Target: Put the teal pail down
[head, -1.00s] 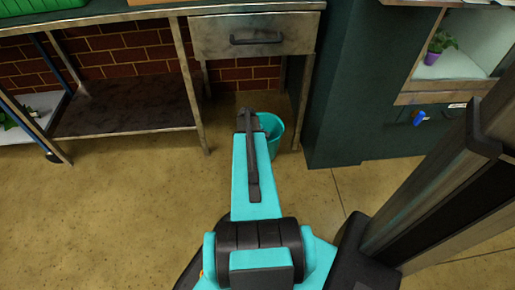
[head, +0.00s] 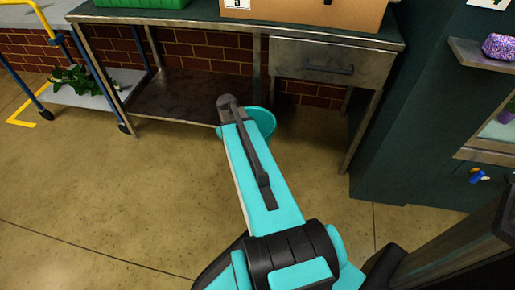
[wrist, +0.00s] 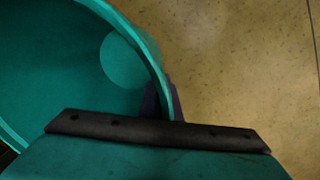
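The teal pail (head: 264,122) shows in the head view beyond my arm, in front of the steel table, partly hidden by the arm. In the wrist view the pail (wrist: 50,70) fills the left side, its open mouth towards the camera. My gripper (wrist: 163,103) has its dark fingers on both sides of the pail's rim and is shut on it. In the head view my gripper is hidden behind the arm. I cannot tell whether the pail's base touches the floor.
The steel table (head: 100,105) with a lower shelf and a drawer (head: 325,65) stands just behind the pail. A dark green cabinet (head: 420,130) is on the right. A cart with a leafy plant (head: 80,82) is at left. The floor (head: 110,190) at left front is clear.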

